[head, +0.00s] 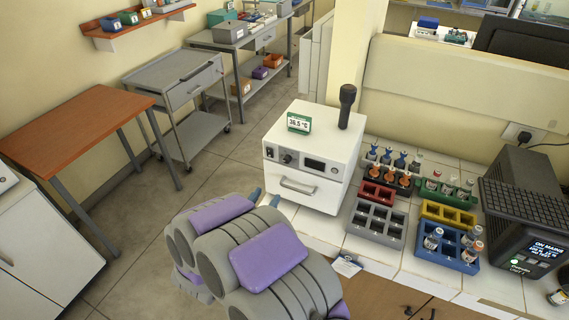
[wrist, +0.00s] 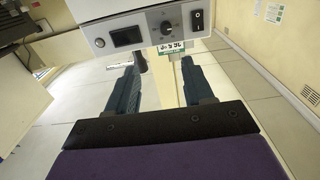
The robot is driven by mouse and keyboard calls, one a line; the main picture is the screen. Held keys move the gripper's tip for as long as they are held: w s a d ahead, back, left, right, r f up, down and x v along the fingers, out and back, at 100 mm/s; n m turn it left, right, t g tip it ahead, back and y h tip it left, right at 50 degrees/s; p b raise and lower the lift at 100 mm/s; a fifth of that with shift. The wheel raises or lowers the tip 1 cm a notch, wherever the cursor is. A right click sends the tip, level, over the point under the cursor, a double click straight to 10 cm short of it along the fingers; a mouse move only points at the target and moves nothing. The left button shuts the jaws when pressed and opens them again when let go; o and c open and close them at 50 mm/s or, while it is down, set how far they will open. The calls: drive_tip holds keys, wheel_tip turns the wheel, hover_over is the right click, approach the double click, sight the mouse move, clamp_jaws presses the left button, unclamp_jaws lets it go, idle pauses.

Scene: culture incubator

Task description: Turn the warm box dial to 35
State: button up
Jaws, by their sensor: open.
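The warm box (head: 325,155) is a white unit on the bench. Its front has a dark dial (head: 287,158) at the left, a black display (head: 315,164) and a silver handle (head: 297,186). In the wrist view, which is upside down, the dial (wrist: 167,28) sits between the black switch and the display. A green-edged card (head: 299,122) with a °C value stands on the box top. My gripper (head: 265,197) is in front of the box, lower left of the dial. Its two blue fingers (wrist: 162,82) are apart, empty and not touching the dial.
A black upright tool (head: 346,105) stands on the box. Right of it are racks with vials, including a grey rack (head: 377,222) and a blue rack (head: 447,246), and a dark machine (head: 525,200). Open floor (head: 220,165) lies to the left.

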approach(286, 161)
drive_tip(key=x, duration=0.4)
drive_tip(key=b+x, duration=0.1)
drive_tip(key=x, duration=0.2)
drive_tip(key=shift+s+d, duration=0.1)
drive_tip(key=shift+d, duration=0.2)
drive_tip(key=shift+w+a, duration=0.15)
drive_tip(key=shift+w, duration=0.55)
drive_tip(key=shift+w+a, duration=0.15)
drive_tip(key=shift+a, duration=0.25)
drive_tip(key=shift+d, duration=0.65)
drive_tip(key=shift+c, duration=2.1)
drive_tip(key=shift+a, duration=0.3)
drive_tip(key=c, duration=0.4)
drive_tip(key=shift+f, duration=0.1)
clamp_jaws()
